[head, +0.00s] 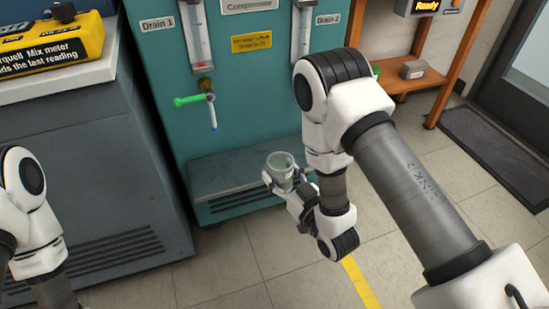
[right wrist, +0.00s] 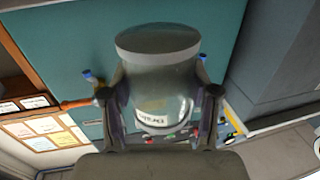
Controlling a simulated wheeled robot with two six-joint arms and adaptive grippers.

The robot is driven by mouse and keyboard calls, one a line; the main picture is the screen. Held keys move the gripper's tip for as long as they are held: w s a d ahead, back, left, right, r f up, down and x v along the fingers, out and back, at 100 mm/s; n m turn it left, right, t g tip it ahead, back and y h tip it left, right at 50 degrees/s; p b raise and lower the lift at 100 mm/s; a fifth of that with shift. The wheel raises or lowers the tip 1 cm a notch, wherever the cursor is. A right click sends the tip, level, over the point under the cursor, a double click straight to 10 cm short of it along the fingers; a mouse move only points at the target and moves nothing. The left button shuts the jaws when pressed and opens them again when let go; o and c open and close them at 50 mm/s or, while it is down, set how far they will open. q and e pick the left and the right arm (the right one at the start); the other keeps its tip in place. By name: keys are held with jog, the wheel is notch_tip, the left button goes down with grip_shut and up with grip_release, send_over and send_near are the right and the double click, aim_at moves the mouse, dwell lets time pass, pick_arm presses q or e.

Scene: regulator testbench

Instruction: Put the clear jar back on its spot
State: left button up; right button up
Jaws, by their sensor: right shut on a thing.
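The clear jar (head: 281,163) is small, see-through and greenish, and it looks empty and roughly upright in the head view. My right gripper (head: 283,182) is shut on it, with the fingers on its two sides. The jar is held in front of the teal cabinet's low ledge (head: 225,173), near the ledge's right part. I cannot tell its exact height above the ledge. My left arm shows at the lower left; its gripper is out of view.
The teal cabinet (head: 236,92) carries two drain gauges and a green-handled valve (head: 188,100) with a blue-tipped spout above the ledge. A grey cabinet (head: 80,160) stands left, with a yellow meter (head: 50,45) on top. A wooden stand (head: 440,80) is at right.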

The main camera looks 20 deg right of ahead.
jog(key=shift+w+a+f, duration=0.1)
jog(key=shift+w, duration=0.45)
jog(key=w, duration=0.2)
jog(key=w+b, duration=0.1)
jog(key=w, duration=0.2)
jog(key=w+f+b, duration=0.1)
jog(key=w, duration=0.2)
jog(key=shift+w+f, duration=0.1)
jog(key=shift+w, duration=0.7)
jog(key=shift+f+b, duration=0.3)
jog(key=shift+f, duration=0.1)
jog(key=o, duration=1.4)
jog(key=shift+c, duration=0.2)
